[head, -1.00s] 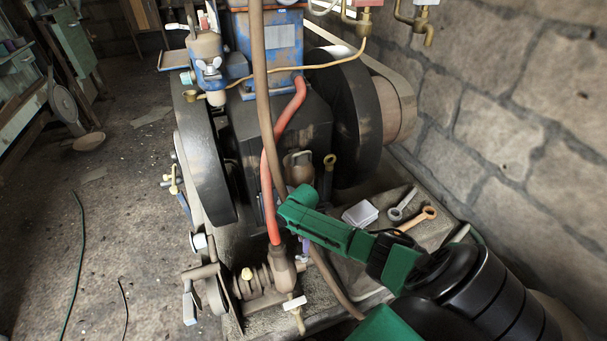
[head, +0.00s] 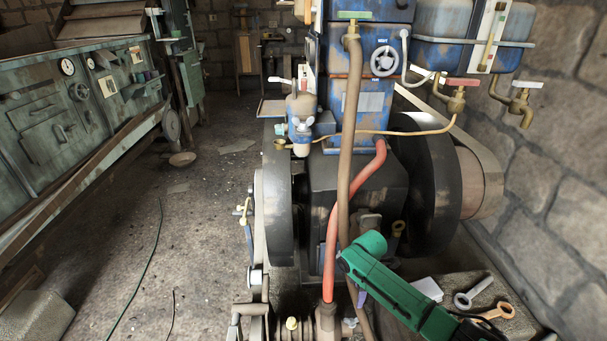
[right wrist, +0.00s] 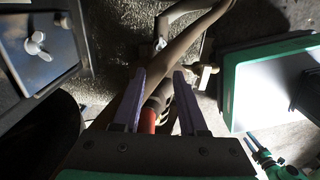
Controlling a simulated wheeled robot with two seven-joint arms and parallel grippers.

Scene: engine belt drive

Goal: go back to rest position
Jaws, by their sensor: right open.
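My right gripper (head: 357,293) reaches in from the lower right in the head view, on its green arm, beside the hoses in front of the engine. In the right wrist view its two purple fingers (right wrist: 157,78) stand apart. A brown hose (right wrist: 119,88) and a red hose end (right wrist: 148,120) show behind and between them; I cannot tell whether the fingers touch them. Nothing is clearly held. My left gripper does not show in the head view.
The engine's black flywheels (head: 425,190), brown hose (head: 349,130) and red hose (head: 333,220) stand close to the right arm. Two spanners (head: 484,303) lie on the ledge at right. A stone wall (head: 545,190) bounds the right side. The floor at left (head: 190,220) is largely open.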

